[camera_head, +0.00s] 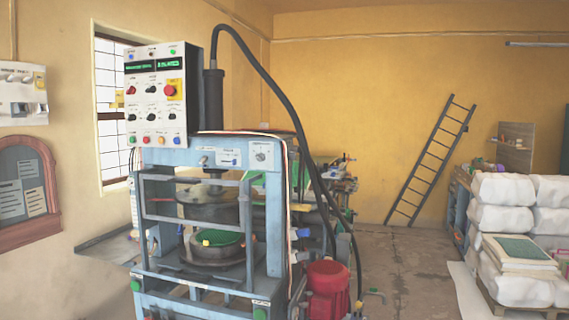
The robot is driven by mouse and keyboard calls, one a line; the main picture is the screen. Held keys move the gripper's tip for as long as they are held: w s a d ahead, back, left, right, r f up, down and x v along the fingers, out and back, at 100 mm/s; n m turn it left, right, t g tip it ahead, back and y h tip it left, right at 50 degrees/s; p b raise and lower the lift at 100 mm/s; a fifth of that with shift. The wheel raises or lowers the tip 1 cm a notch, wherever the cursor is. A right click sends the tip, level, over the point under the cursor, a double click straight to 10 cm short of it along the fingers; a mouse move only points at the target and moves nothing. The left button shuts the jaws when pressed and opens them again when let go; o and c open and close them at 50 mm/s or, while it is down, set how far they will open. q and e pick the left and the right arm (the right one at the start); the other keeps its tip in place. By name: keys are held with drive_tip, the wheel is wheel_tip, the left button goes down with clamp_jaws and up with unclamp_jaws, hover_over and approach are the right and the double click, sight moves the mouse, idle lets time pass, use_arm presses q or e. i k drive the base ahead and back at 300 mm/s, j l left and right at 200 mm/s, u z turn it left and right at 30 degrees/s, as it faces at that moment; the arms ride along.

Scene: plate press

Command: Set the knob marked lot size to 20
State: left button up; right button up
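A grey control panel (157,131) is fixed high on the blue plate press (184,157), left of the middle. It carries several small black and red knobs, among them a black knob (151,89) in the upper row and another black knob (132,117) lower down. A separate dial (261,156) sits on a white plate on the press's upper crossbeam. The labels are too small to read, so I cannot tell which knob is marked lot size or where it points. Neither of my grippers can be made out.
A red emergency button on yellow (170,91) sits close beside the knobs. A thick black hose (276,88) arches right of the panel. A red motor (327,287) stands at the press's foot. White sacks (504,222) are stacked right; open floor (400,270) lies between.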

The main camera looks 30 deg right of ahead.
sight(290, 155)
drive_tip(key=i+l, duration=0.2)
drive_tip(key=l, duration=0.6)
drive_tip(key=i+l, duration=0.2)
drive_tip(key=l, duration=0.65)
drive_tip(key=i+l, duration=0.25)
drive_tip(key=l, duration=0.55)
drive_tip(key=i+l, duration=0.2)
drive_tip(key=l, duration=0.65)
drive_tip(key=i+l, duration=0.2)
drive_tip(key=l, duration=0.6)
drive_tip(key=i+l, duration=0.2)
drive_tip(key=l, duration=0.65)
drive_tip(key=i+l, duration=0.25)
drive_tip(key=l, duration=0.55)
drive_tip(key=i+l, duration=0.2)
drive_tip(key=l, duration=0.65)
